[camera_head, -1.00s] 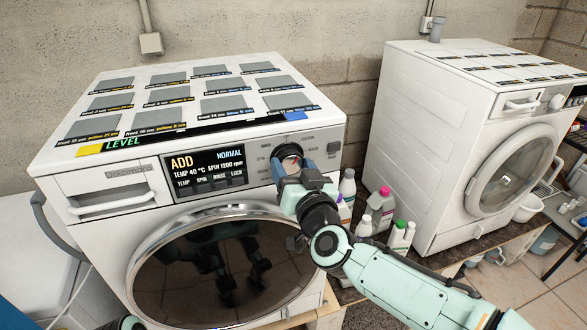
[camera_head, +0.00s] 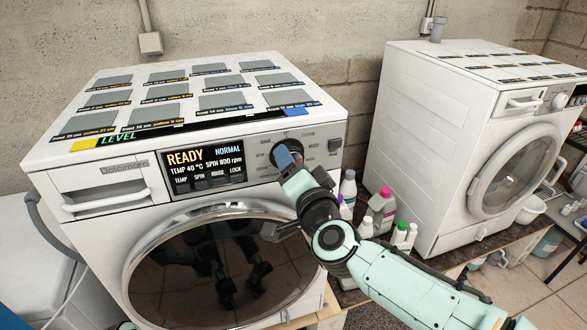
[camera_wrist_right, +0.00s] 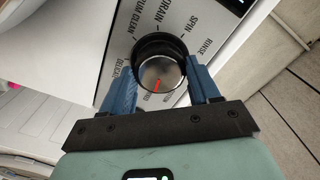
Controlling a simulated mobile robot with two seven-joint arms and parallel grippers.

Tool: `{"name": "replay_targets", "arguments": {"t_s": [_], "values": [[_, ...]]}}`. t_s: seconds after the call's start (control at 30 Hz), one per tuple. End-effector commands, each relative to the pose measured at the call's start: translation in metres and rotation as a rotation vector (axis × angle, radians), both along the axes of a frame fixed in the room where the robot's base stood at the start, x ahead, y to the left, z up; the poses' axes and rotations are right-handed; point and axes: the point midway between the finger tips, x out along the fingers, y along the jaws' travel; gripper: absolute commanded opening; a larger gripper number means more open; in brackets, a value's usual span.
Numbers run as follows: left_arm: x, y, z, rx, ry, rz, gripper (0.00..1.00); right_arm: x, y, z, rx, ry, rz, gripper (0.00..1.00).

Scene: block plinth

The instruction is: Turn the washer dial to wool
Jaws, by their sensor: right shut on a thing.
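The white washer (camera_head: 130,235) stands in front of me with its round door shut. Its display (camera_head: 204,165) reads READY, NORMAL, temp 40 °C, spin 800 rpm. The washer dial (camera_wrist_right: 162,72) is a silver knob in a black ring with a red mark pointing toward the bottom of the wrist view. Labels around it include DRUM CLEAN, DRAIN, SPIN and RINSE; those nearest the mark are too small to read. My right gripper (camera_head: 287,154) is shut on the dial, with a blue finger on each side in the wrist view (camera_wrist_right: 161,82). My left gripper is not in view.
Several bottles (camera_head: 381,208) stand right of the washer, close to my right forearm. A second white machine (camera_head: 425,150) is farther right. Grey panels (camera_head: 225,101) cover the washer's top. A drawer handle (camera_head: 107,200) sticks out at left.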

Motion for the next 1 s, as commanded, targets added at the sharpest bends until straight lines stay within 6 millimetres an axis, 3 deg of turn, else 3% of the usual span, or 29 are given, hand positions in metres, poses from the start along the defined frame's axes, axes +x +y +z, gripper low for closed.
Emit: {"name": "replay_targets", "arguments": {"t_s": [0.5, 1.0], "values": [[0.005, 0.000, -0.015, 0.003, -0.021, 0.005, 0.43, 0.000, -0.001, -0.001, 0.444, 0.144, -0.001, 0.30], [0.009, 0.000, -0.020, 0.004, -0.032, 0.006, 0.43, 0.000, 0.000, 0.000, 0.655, 0.213, -0.001, 0.30]]}}
